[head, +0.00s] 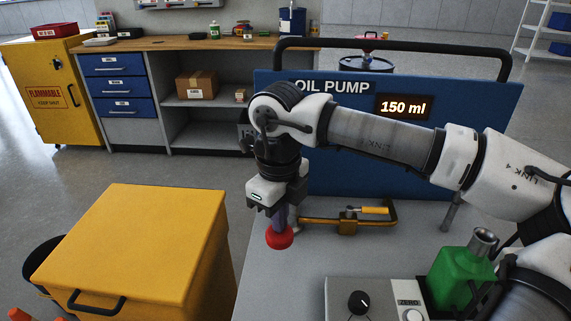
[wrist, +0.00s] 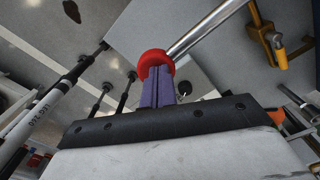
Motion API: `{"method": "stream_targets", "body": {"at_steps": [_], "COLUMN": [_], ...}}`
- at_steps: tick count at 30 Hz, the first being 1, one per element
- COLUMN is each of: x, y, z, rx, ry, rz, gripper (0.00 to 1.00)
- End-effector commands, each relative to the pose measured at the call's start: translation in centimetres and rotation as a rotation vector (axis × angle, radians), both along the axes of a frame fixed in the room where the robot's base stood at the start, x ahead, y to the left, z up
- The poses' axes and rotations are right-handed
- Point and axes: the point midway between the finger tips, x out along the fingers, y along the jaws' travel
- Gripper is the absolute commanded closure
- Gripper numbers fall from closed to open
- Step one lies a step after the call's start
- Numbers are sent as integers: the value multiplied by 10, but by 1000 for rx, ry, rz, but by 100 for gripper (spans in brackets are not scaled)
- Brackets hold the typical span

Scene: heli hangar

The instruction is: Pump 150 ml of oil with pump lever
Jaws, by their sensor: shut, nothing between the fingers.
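The oil pump is a blue panel (head: 480,101) labelled OIL PUMP at the back of a grey bench, and its display (head: 403,107) reads 150 ml. The pump lever shows in the wrist view as a metal rod (wrist: 205,30) with a red knob (wrist: 155,60) at its end. In the head view the red knob (head: 279,238) is low, near the bench's left edge. My gripper (head: 279,222) points down at the knob, its fingers shut; the wrist view shows the fingers (wrist: 157,84) right at the knob. I cannot tell whether they touch it. My arm hides part of the panel and the lever.
A brass clamp-like piece with a yellow handle (head: 374,210) lies on the bench (head: 300,285). A green oil can (head: 458,276) and a control box with a black dial (head: 359,302) stand at the front right. A yellow box (head: 135,240) stands left of the bench.

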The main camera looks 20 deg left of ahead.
Motion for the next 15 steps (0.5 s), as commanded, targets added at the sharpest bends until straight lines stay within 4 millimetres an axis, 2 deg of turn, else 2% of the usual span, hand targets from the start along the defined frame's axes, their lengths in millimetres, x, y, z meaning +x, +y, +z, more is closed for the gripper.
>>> {"method": "stream_targets", "body": {"at_steps": [1, 15], "x": [0, 0], "y": [0, 0], "z": [12, 78], "rx": [1, 1], "ry": [-1, 0], "rz": [0, 0], "gripper": [100, 100]}}
